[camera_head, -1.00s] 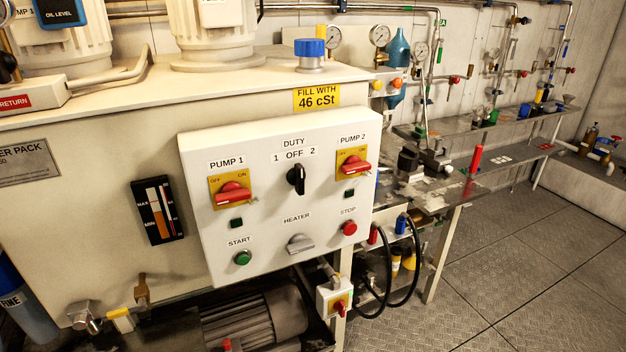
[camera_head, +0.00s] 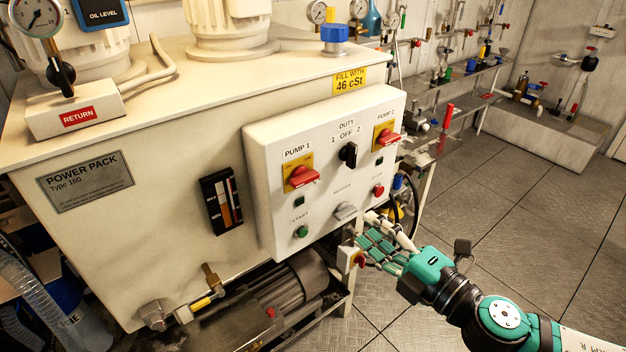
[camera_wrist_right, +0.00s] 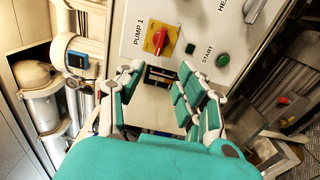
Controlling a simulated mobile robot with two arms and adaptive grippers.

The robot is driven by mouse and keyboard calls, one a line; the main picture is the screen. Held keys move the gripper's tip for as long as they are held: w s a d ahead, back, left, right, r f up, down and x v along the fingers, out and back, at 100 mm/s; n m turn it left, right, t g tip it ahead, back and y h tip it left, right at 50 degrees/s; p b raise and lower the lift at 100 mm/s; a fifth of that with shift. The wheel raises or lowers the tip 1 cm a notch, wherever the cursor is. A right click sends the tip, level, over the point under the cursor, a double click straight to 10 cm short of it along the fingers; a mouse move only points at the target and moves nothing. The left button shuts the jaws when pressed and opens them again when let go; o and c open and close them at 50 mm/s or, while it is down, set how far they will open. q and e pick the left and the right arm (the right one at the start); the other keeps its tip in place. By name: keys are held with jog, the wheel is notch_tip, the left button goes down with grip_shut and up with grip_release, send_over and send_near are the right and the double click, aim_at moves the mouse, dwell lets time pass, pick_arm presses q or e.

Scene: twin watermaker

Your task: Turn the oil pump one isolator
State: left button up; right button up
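The pump 1 isolator is a red rotary handle (camera_head: 302,176) on a yellow plate, at the left of the white control panel (camera_head: 265,200). Its handle lies roughly crosswise on the plate. It also shows in the right wrist view (camera_wrist_right: 160,40), beyond the fingers. My right gripper (camera_head: 376,238) is in front of and below the panel's lower right, apart from the isolator. In the right wrist view its fingers (camera_wrist_right: 155,90) are spread with an empty gap between them. My left gripper is not in view.
The panel also bears a pump 2 isolator (camera_head: 387,137), a black duty switch (camera_head: 348,153), a green start button (camera_head: 302,231), a red stop button (camera_head: 378,190) and a grey heater knob (camera_head: 345,211). A small switch box (camera_head: 350,259) sits below. Open floor lies right.

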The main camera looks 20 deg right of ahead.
jog(key=w+b, duration=0.1)
jog(key=b, duration=0.4)
send_near(309, 182)
jog(key=x, duration=0.8)
jog(key=shift+r, duration=0.15)
jog(key=shift+w+a, duration=0.2)
jog(key=shift+w, duration=0.35)
grip_shut()
